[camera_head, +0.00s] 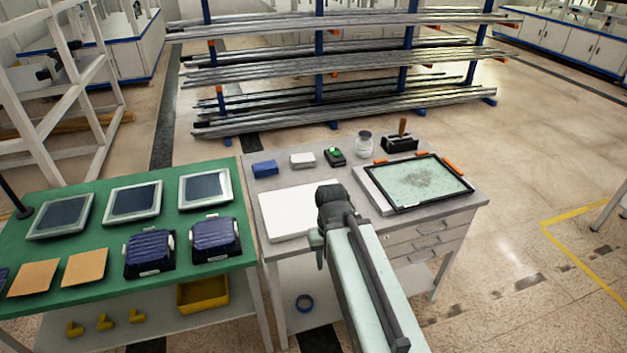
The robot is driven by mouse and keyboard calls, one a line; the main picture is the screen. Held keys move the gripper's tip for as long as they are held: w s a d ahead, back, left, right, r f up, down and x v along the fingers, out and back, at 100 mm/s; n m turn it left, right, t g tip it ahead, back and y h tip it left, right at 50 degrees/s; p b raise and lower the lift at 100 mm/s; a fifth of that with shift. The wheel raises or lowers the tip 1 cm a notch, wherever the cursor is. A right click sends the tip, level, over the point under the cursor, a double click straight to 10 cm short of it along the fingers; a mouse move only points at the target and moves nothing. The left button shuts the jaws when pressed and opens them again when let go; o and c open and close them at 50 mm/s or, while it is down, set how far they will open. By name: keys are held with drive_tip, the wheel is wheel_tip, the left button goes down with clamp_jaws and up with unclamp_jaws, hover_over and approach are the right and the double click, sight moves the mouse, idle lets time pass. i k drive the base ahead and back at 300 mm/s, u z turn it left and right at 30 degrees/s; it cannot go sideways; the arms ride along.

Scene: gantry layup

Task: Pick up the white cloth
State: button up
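A small folded white item, which looks like the white cloth (302,160), lies near the back edge of the grey workbench (262,245). It sits between a blue folded item (264,169) and a small dark device with a green light (335,157). My arm reaches up from the bottom of the view over the front of the bench. My gripper (318,240) is at its far end, nearer to me than the white cloth and apart from it. The arm's dark wrist hides most of the gripper, so its opening does not show.
A flat white sheet (282,212) lies in front of the cloth. A glass jar (364,144), a dark holder with a brown handle (400,143) and a black-framed panel (420,183) stand right. A green table (100,215) with panels adjoins left. Metal racks stand behind; floor is open right.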

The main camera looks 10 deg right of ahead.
sight(300, 159)
drive_tip(key=u, duration=3.6)
drive_tip(key=k, duration=0.8)
drive_tip(key=z, duration=1.7)
drive_tip(key=i, duration=0.95)
